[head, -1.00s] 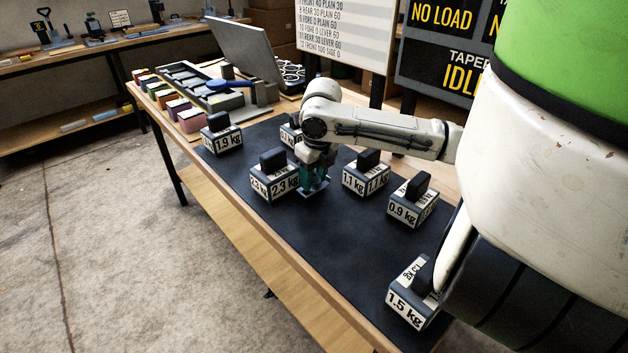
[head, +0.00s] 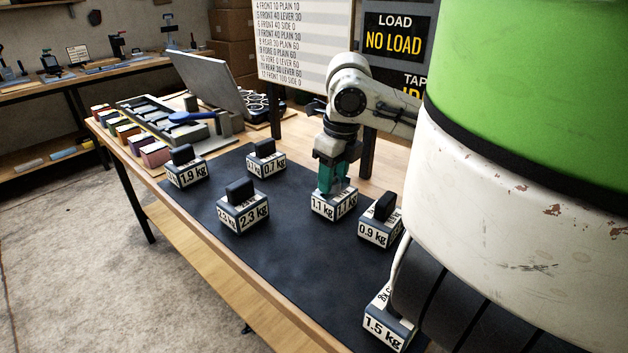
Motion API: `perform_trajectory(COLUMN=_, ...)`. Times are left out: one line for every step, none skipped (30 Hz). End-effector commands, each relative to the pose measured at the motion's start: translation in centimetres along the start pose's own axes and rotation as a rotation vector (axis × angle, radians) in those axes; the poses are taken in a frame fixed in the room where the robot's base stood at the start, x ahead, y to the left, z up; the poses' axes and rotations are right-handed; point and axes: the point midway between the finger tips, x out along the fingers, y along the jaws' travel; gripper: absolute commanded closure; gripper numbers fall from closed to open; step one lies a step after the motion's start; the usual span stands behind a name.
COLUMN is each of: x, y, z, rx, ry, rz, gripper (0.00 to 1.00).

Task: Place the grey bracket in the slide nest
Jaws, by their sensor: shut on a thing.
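My gripper (head: 333,172), with teal fingers, points down at the block marked 1.1 kg (head: 334,206) on the dark mat. It is shut around the block's top handle, which the fingers hide. The block looks level; I cannot tell whether it is off the mat. I cannot pick out a grey bracket for certain. A long grey fixture (head: 213,135) with a blue lever (head: 192,117) stands at the bench's far left; I cannot tell whether it is the slide nest.
Blocks marked 1.9 kg (head: 186,172), 2.3 kg (head: 242,213), 0.7 kg (head: 265,164), 0.9 kg (head: 379,230) and 1.5 kg (head: 385,330) stand on the mat (head: 280,255). Coloured bins (head: 155,155) line the far left edge. A tilted grey panel (head: 210,82) stands behind them.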

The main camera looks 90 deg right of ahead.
Motion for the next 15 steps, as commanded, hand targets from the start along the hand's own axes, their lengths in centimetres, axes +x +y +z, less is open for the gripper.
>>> perform_trajectory(x=-0.28, y=-0.19, z=-0.39, rx=0.002, ry=-0.002, rz=-0.001, gripper=0.99)
perform_trajectory(x=-0.41, y=-0.27, z=-0.57, rx=0.002, ry=-0.003, rz=-0.001, gripper=0.99)
perform_trajectory(x=-0.55, y=-0.36, z=-0.79, rx=0.002, ry=-0.003, rz=0.0, gripper=0.99)
perform_trajectory(x=-0.63, y=-0.4, z=-0.93, rx=0.002, ry=-0.002, rz=0.0, gripper=0.99)
perform_trajectory(x=-0.69, y=-0.42, z=-1.04, rx=0.002, ry=-0.002, rz=0.0, gripper=0.99)
perform_trajectory(x=-0.76, y=-0.45, z=-1.15, rx=0.001, ry=-0.002, rz=0.0, gripper=0.99)
perform_trajectory(x=-0.8, y=-0.46, z=-1.21, rx=0.001, ry=-0.002, rz=0.0, gripper=0.99)
perform_trajectory(x=-0.83, y=-0.47, z=-1.26, rx=0.0, ry=-0.001, rz=0.0, gripper=0.99)
perform_trajectory(x=-0.86, y=-0.49, z=-1.3, rx=0.0, ry=-0.001, rz=0.0, gripper=0.99)
perform_trajectory(x=-0.87, y=-0.49, z=-1.32, rx=0.0, ry=-0.001, rz=0.0, gripper=0.99)
perform_trajectory(x=-0.87, y=-0.49, z=-1.32, rx=0.0, ry=-0.001, rz=0.0, gripper=0.99)
perform_trajectory(x=-0.89, y=-0.5, z=-1.32, rx=0.0, ry=-0.001, rz=0.0, gripper=0.99)
perform_trajectory(x=-0.94, y=-0.5, z=-1.31, rx=0.0, ry=-0.001, rz=0.0, gripper=0.99)
perform_trajectory(x=-1.03, y=-0.5, z=-1.3, rx=0.0, ry=-0.001, rz=0.0, gripper=0.99)
perform_trajectory(x=-1.22, y=-0.5, z=-1.27, rx=0.0, ry=-0.001, rz=0.0, gripper=0.99)
